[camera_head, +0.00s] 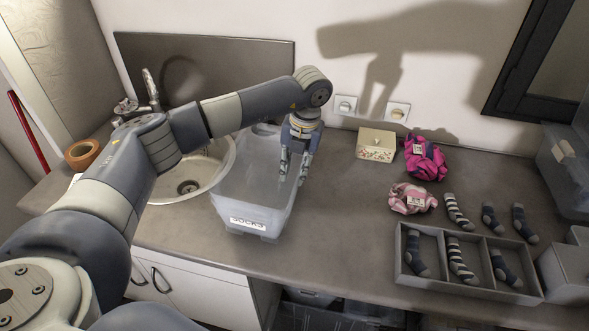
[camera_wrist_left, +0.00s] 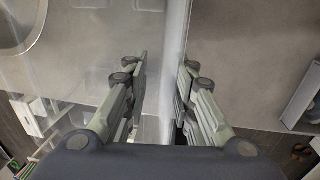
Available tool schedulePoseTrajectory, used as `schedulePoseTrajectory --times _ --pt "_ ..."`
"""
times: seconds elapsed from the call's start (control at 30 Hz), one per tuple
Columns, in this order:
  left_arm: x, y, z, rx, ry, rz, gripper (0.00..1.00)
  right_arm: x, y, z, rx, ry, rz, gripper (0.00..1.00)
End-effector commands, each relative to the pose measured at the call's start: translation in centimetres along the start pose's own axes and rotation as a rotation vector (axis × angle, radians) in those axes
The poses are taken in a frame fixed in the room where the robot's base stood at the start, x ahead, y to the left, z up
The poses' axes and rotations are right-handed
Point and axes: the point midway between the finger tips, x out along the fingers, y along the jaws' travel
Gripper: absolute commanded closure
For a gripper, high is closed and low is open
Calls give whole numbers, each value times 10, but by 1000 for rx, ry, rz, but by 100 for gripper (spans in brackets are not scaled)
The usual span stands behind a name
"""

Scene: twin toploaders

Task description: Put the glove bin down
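A clear plastic bin (camera_head: 250,212) labelled "SOCKS" stands on the counter at the right edge of the sink, and it looks empty. I see no readable glove label on any bin. My left gripper (camera_head: 293,180) points down at the bin's right wall, with one finger on each side. In the left wrist view the gripper (camera_wrist_left: 163,85) straddles the bin wall (camera_wrist_left: 174,40), with a visible gap between the inner finger and the wall. The fingers are apart. My right gripper is out of view.
The grey counter (camera_head: 345,225) is clear right of the bin. A divided tray (camera_head: 400,270) holds socks, with loose socks behind it. Pink bundles (camera_head: 425,160) and a small patterned box (camera_head: 376,146) lie near the wall. The sink (camera_head: 165,190) with its tap is on the left.

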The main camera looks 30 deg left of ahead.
Motion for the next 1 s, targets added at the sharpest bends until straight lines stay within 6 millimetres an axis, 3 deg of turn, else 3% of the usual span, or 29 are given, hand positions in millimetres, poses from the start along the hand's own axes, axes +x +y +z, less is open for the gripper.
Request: schedulePoseTrajectory --times 0.27,0.33,0.8,1.0 --pt "-3 1 -1 1 4 2 75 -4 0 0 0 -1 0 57" --pt "-8 -1 0 1 2 0 75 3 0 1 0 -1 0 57" --pt "-103 0 0 0 0 1 75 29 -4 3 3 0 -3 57" --pt "-120 0 0 0 1 1 75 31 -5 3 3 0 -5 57"
